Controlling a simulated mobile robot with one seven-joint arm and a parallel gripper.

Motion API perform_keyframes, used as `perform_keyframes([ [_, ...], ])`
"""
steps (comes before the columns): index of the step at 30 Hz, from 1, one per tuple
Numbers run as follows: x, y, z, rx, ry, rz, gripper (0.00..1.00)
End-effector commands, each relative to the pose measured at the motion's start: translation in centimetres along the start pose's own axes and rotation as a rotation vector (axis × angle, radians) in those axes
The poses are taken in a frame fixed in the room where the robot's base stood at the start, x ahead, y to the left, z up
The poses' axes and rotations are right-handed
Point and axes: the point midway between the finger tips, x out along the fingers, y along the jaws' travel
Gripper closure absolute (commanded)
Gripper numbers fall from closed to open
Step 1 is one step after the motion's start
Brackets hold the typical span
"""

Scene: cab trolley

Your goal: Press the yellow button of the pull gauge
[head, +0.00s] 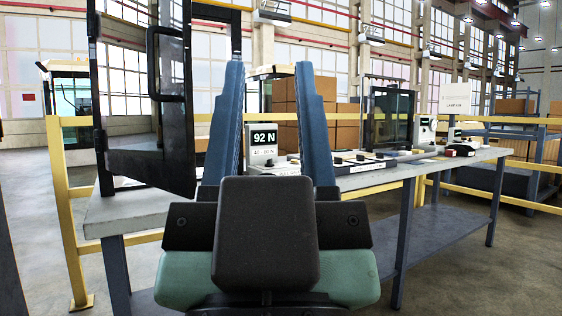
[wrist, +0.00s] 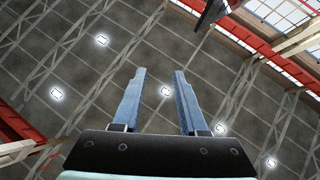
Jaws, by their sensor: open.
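The long grey bench (head: 380,178) runs from left to back right. A dark-framed door panel (head: 150,110) with a handle stands at its left end. Low boxes with dark knobs (head: 345,158) lie right of the gauge. A dark framed case (head: 390,115) stands farther back.

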Motion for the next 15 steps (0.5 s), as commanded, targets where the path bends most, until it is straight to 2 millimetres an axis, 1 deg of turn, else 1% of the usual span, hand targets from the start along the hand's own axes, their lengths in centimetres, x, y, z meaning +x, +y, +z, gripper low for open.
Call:
perform_keyframes([
  [1, 0.0, 0.0, 0.0, 0.0, 0.0, 0.0, 0.69],
  [5, 0.0, 0.0, 0.0, 0.0, 0.0, 0.0, 0.92],
  [6, 0.0, 0.0, 0.0, 0.0, 0.0, 0.0, 1.0],
  [15, 0.0, 0.0, 0.0, 0.0, 0.0, 0.0, 1.0],
])
